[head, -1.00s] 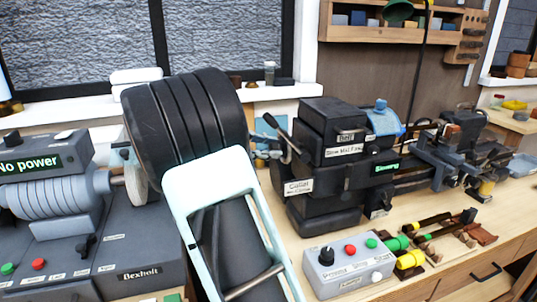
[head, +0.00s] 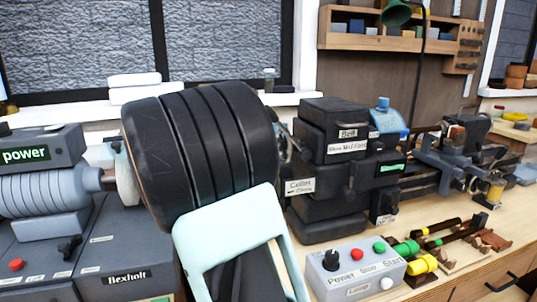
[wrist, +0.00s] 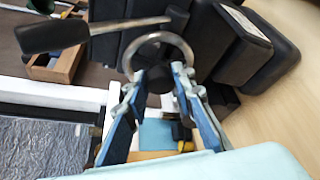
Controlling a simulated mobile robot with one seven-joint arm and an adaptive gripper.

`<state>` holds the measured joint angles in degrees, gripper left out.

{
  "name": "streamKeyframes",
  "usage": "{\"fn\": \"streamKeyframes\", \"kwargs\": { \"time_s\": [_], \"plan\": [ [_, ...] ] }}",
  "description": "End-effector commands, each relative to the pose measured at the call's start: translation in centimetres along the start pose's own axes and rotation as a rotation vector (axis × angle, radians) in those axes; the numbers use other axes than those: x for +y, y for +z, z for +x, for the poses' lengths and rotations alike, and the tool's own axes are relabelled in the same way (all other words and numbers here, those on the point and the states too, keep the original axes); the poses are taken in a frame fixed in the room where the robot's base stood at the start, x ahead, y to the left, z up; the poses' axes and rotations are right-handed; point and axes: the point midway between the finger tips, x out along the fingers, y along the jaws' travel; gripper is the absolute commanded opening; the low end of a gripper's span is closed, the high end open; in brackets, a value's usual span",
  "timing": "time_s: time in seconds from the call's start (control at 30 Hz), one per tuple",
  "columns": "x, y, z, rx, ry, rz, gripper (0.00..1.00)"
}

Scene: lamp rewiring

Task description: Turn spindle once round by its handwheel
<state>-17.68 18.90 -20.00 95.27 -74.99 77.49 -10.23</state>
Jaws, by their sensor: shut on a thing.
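The handwheel, a metal ring (wrist: 190,58), is in the upper middle of the wrist view. My gripper (wrist: 158,82) has its two blue fingers at the near side of this ring and is shut on it. A dark round hub or shaft end shows between the fingertips. A rod with a black grip (wrist: 52,36) extends left across the top of the ring. In the head view the dark lathe (head: 335,205) stands right of my arm. My arm hides the gripper and most of the handwheel there, and the spindle itself is not clearly visible.
A grey control box (head: 352,270) with red and green buttons stands in front of the lathe. Yellow and green handled tools (head: 422,263) lie to its right. A grey machine (head: 110,245) stands on the left, close to my arm. Some bench top is clear at the right.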

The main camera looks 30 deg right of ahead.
Motion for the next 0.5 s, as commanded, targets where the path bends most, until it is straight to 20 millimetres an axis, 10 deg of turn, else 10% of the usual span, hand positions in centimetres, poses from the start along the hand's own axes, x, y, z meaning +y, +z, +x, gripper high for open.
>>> {"fn": "streamKeyframes", "kwargs": {
  "time_s": [0.5],
  "plan": [
    [-0.12, -0.03, -0.02, 0.000, 0.022, 0.055, 0.00]
  ]
}}
